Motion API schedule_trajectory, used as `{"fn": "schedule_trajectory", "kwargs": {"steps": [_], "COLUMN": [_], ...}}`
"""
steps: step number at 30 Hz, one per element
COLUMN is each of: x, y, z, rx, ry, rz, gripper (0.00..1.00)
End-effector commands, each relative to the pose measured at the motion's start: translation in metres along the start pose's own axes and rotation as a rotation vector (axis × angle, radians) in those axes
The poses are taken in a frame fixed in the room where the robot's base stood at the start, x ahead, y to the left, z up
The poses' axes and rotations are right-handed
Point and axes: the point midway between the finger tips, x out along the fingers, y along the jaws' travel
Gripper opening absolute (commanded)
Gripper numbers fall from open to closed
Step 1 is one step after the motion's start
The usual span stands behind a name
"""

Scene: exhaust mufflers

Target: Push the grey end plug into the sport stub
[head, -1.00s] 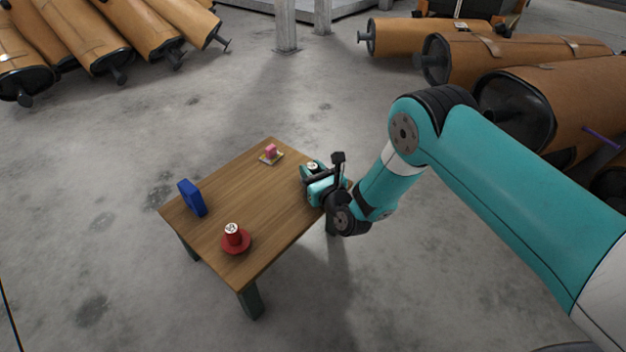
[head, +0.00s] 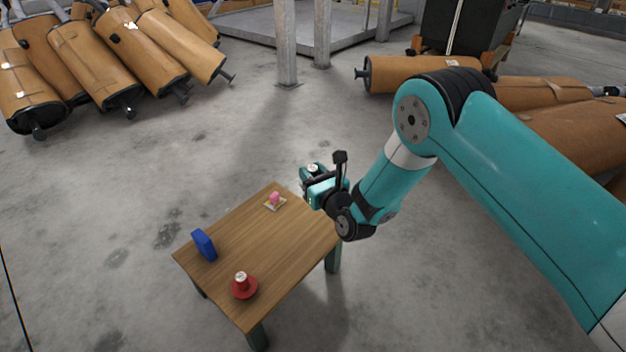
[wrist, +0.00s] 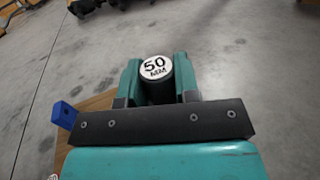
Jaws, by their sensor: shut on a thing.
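My gripper (head: 311,177) is shut on a dark grey cylindrical plug (wrist: 159,88) with a white top marked "50 MM". In the wrist view the plug stands between the two teal fingers, its lower part hidden. In the head view my gripper is at the table's far right edge, apart from the things on the table. A red part (head: 243,287) with a wide round base and a white-topped upright piece stands at the table's near end. No label reading "sport" is legible, so I cannot tell which thing is the sport stub.
The wooden table (head: 275,245) also holds a blue block (head: 204,245) at its left edge and a pink piece (head: 275,198) on a small pale plate at the far corner. The table's middle is clear. Large brown mufflers (head: 95,70) lie on the floor beyond.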

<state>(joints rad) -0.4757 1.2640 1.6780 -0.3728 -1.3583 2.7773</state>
Motion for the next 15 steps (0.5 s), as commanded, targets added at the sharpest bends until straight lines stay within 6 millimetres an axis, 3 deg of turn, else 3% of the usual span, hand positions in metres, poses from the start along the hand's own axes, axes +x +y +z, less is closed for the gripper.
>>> {"fn": "schedule_trajectory", "kwargs": {"steps": [1,6,15], "x": [0.000,0.000,0.000], "y": [0.000,0.000,0.000], "z": [0.015,0.029,0.030], "rx": [-0.002,0.000,-0.001], "ry": [0.001,0.001,0.001], "rz": [0.001,0.001,0.000], "gripper": [0.05,0.05,0.05]}}
